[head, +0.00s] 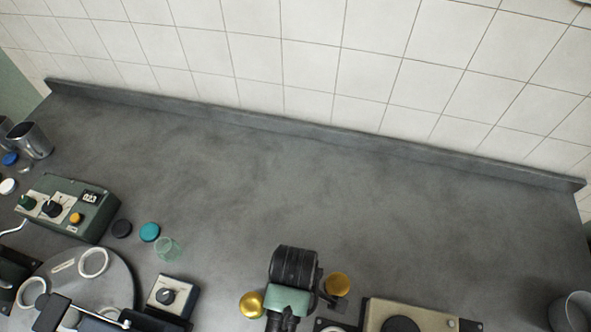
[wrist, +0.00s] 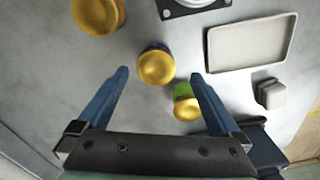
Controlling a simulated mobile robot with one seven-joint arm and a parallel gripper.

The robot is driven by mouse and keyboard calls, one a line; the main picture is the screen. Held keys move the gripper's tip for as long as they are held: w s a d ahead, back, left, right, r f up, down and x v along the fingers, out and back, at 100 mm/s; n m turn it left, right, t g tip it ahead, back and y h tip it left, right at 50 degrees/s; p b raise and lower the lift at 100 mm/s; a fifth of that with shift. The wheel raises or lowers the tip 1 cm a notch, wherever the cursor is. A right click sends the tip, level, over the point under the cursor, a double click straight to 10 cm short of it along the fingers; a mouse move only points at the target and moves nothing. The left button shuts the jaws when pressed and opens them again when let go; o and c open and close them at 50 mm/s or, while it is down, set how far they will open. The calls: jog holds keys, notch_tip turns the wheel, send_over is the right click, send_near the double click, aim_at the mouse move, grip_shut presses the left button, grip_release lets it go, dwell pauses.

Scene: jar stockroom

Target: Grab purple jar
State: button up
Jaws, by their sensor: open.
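In the wrist view the purple jar (wrist: 156,67) shows as a round gold lid with a thin dark purple edge behind it. It stands between the tips of my gripper (wrist: 159,74), whose two blue fingers are spread on either side with a visible gap to each. The lid hides most of the jar's body, and I cannot tell how high my gripper is above it. In the head view my arm covers this area, and I cannot tell which gold lid there is the purple jar's.
A green jar with a gold lid (wrist: 186,106) stands close by, beside the right finger. Another gold-lidded jar (wrist: 97,14) is at the top left. A pale tray (wrist: 251,43) and a small whitish block (wrist: 271,94) lie right. In the head view the back counter (head: 300,190) is clear.

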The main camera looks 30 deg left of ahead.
jog(key=shift+w+a+f+p, duration=0.15)
jog(key=shift+f+p, duration=0.1)
jog(key=shift+f, duration=1.1)
jog(key=shift+w+d+f+p, duration=0.1)
jog(key=shift+f+p, duration=0.15)
jog(key=shift+f, duration=1.05)
grip_shut()
jog(key=shift+r, duration=0.1)
